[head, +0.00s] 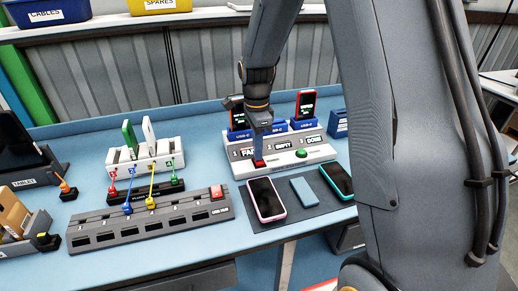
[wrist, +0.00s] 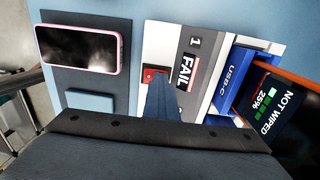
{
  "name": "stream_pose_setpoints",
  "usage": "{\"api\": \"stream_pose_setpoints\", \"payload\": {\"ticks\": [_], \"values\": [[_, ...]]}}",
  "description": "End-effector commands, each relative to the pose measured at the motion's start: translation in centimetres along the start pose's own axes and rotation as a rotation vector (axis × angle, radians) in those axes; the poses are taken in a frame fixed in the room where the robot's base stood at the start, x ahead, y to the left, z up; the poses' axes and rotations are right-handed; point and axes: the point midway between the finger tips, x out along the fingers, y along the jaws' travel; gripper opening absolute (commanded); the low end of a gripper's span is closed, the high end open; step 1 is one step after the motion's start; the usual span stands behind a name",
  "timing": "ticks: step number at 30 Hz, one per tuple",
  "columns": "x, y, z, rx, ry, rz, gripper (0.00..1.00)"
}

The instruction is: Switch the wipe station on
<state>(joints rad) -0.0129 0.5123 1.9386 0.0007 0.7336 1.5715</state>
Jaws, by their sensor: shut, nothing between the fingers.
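The wipe station (head: 239,168) is a white console on the blue bench. Its labels read FAIL (head: 248,151), EMPTY (head: 283,146) and DONE (head: 314,139). A red switch (head: 258,163) is at its front left and a green button (head: 301,154) at its front right. My gripper (head: 259,154) is shut and empty, pointing down with its tip at the red switch. In the wrist view, the fingers (wrist: 160,88) cover part of the red switch (wrist: 151,73); I cannot tell whether they touch it. A docked phone (wrist: 266,110) reads NOT WIPED, 25%.
A pink-edged phone (head: 266,199), a blue block (head: 304,191) and a teal-edged phone (head: 337,180) lie on a dark mat before the station. Another phone (head: 305,104) stands docked behind.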

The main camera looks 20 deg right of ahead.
Motion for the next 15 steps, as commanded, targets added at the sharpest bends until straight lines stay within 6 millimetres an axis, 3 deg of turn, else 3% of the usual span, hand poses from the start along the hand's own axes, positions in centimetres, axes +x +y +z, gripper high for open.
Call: {"api": "stream_pose_setpoints", "payload": {"ticks": [1, 10, 15], "values": [[1.3, 1.7, -0.1, 0.0, 0.002, 0.046, 0.0], [1.1, 1.7, -0.1, -0.002, 0.002, 0.047, 0.0], [-0.3, 1.6, -0.1, -0.001, 0.002, 0.04, 0.0]]}}
